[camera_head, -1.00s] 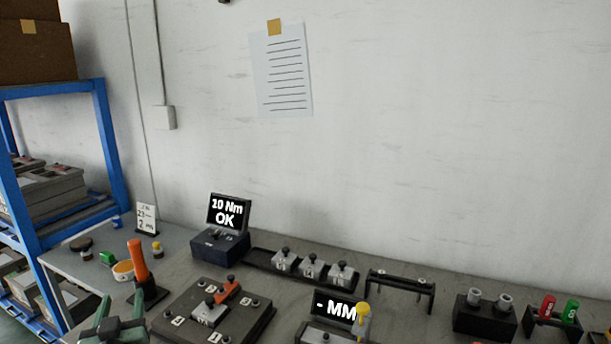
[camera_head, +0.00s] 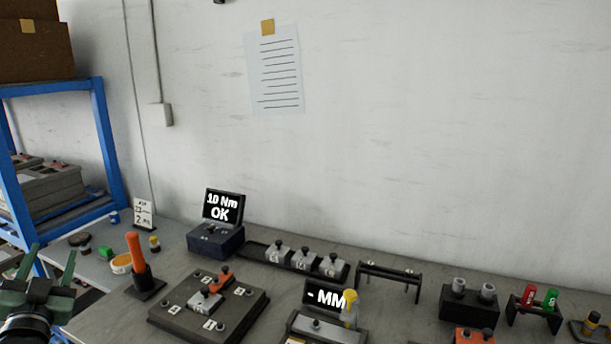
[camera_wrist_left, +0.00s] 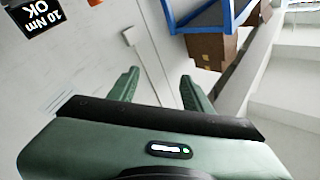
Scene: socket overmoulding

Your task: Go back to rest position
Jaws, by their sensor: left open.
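My left gripper (camera_head: 52,278) is at the lower left of the head view, left of the bench's front part and in front of the blue shelf. Its two green fingers stand apart with nothing between them. In the left wrist view the fingers (camera_wrist_left: 158,88) are also apart and empty, facing the wall and the shelf. My right gripper is in neither view.
The workbench (camera_head: 100,315) holds a dark fixture plate (camera_head: 175,322), an orange-handled tool (camera_head: 136,252) in a stand, a "10 Nm OK" display (camera_head: 222,206) and a "- MM" display (camera_head: 325,297). A blue shelf (camera_head: 104,145) stands at the left.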

